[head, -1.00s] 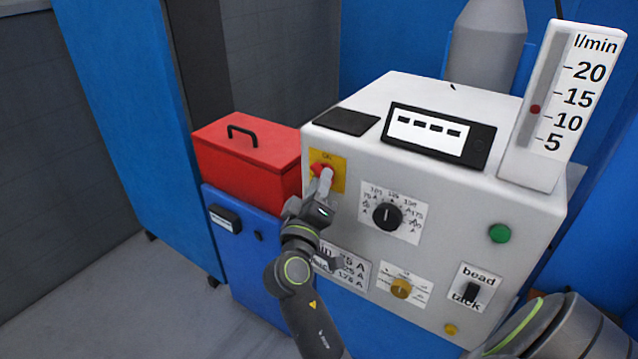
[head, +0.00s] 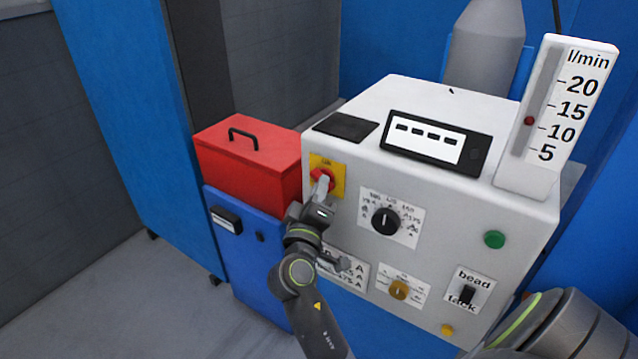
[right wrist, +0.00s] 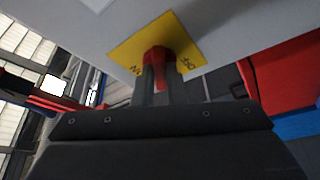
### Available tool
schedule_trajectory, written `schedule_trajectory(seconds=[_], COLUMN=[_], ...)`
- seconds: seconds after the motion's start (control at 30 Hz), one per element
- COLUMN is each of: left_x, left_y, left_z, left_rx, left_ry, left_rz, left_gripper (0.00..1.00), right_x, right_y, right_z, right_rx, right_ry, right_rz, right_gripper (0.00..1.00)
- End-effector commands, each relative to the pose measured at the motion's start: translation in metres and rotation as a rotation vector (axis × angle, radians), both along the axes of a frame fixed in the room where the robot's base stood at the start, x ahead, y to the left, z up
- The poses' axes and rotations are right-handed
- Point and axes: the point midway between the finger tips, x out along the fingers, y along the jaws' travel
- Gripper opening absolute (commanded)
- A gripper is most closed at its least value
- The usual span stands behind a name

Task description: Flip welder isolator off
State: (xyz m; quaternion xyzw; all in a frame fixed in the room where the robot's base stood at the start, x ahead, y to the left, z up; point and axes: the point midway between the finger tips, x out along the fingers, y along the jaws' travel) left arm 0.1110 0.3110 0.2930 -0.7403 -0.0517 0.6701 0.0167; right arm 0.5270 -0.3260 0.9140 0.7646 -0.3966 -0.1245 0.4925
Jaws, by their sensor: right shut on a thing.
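The welder isolator is a red rotary knob (head: 318,174) on a yellow plate (head: 338,184) at the upper left of the white machine's front panel. My right gripper (head: 322,184) reaches up to it from below, with its fingers shut on the knob. In the right wrist view, the red knob (right wrist: 157,56) sits between the two fingertips (right wrist: 158,80), against the yellow plate (right wrist: 135,50). Small black lettering shows on the plate on either side of the knob. The fingers partly hide the knob. My left gripper is not in view.
A red box (head: 255,165) stands close left of the isolator. A flow gauge (head: 560,110) stands on top at right.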

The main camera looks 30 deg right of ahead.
Motion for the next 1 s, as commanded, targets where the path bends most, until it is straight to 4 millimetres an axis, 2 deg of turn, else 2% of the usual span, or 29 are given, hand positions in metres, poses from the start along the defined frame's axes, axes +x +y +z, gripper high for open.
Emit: schedule_trajectory(seconds=[0.03,0.33,0.6,0.8,1.0], left_x=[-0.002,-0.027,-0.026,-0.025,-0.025], left_y=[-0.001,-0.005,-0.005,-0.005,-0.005], left_z=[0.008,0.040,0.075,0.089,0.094], left_rx=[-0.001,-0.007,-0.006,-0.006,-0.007], left_ry=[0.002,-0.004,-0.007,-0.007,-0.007], left_rz=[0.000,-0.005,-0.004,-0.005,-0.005], left_gripper=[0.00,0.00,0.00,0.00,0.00], right_x=[0.000,-0.001,-0.001,-0.001,-0.001], right_y=[0.000,0.000,0.000,0.000,0.000], right_z=[0.005,0.011,0.010,0.009,0.007], right_rx=[-0.010,-0.099,-0.170,-0.201,-0.215], right_ry=[0.025,0.247,0.414,0.486,0.518], right_rz=[0.000,0.002,0.002,0.001,0.001], right_gripper=[0.00,0.00,0.00,0.00,0.00])
